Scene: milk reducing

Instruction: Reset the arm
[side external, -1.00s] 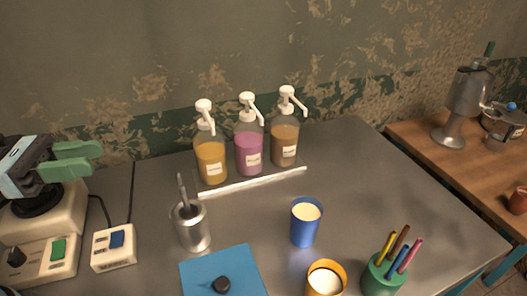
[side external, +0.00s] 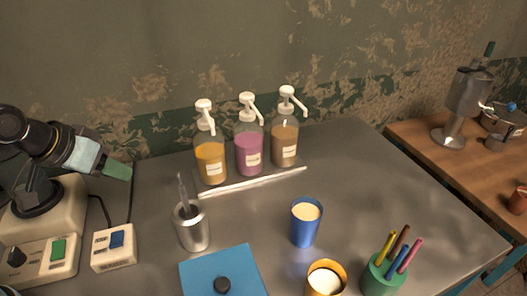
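My gripper (side external: 117,170) is at the left of the side external view, above the cream device with the green switch. Its green fingers point right and slightly down. They overlap from this angle, so the gap between them is hidden. No object shows at the fingertips. Two cups stand apart from the gripper at the front of the dark table: a blue cup (side external: 305,228) and an orange-yellow cup (side external: 324,283), both with pale liquid inside. The orange-yellow cup is cut by the bottom edge.
Three pump bottles, orange (side external: 210,162), purple (side external: 248,152) and brown (side external: 285,146), stand at the back. A metal pot (side external: 192,232), a blue board (side external: 247,262), a pen cup (side external: 375,280) and a switch box (side external: 114,260) stand in front. The table's right side is clear.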

